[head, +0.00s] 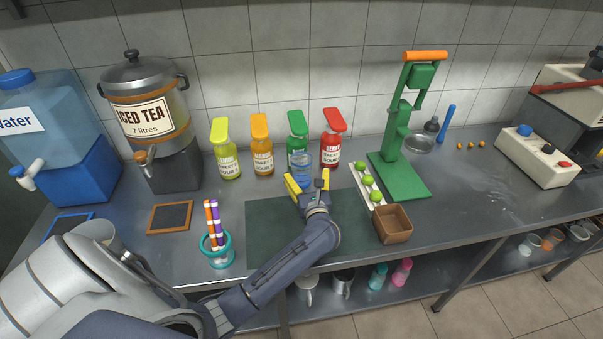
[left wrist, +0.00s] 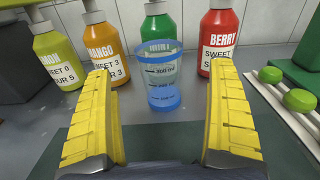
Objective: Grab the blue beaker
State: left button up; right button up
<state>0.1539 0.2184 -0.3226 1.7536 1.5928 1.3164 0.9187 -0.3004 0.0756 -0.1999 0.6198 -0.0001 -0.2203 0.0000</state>
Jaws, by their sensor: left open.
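The blue beaker (left wrist: 161,78) is clear with a blue rim, blue base and dark measuring marks. It stands upright in front of the green bottle in the left wrist view. It also shows partly in the head view (head: 302,160), its lower part hidden behind my gripper. My left gripper (head: 307,182) is open and low over the dark green mat. In the left wrist view its yellow fingers (left wrist: 160,115) stand left and right of the beaker's line, with the beaker beyond the gap between them. My right gripper is not in view.
Lemon (head: 226,150), mango (head: 262,146), green (head: 297,135) and berry (head: 332,138) bottles stand close behind the beaker. A white rack of limes (head: 368,182) and a green press (head: 400,160) are to the right. The mat (head: 265,225) has free room.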

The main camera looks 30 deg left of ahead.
aim_at(300, 153)
pick_arm(q)
jog(key=shift+r+x, duration=0.2)
jog(key=shift+x, duration=4)
jog(key=shift+s+a, duration=0.1)
jog(key=shift+s, duration=0.05)
jog(key=shift+c, duration=0.3)
jog(key=c, duration=1.7)
jog(key=shift+o, duration=0.2)
jog(key=shift+r, duration=0.2)
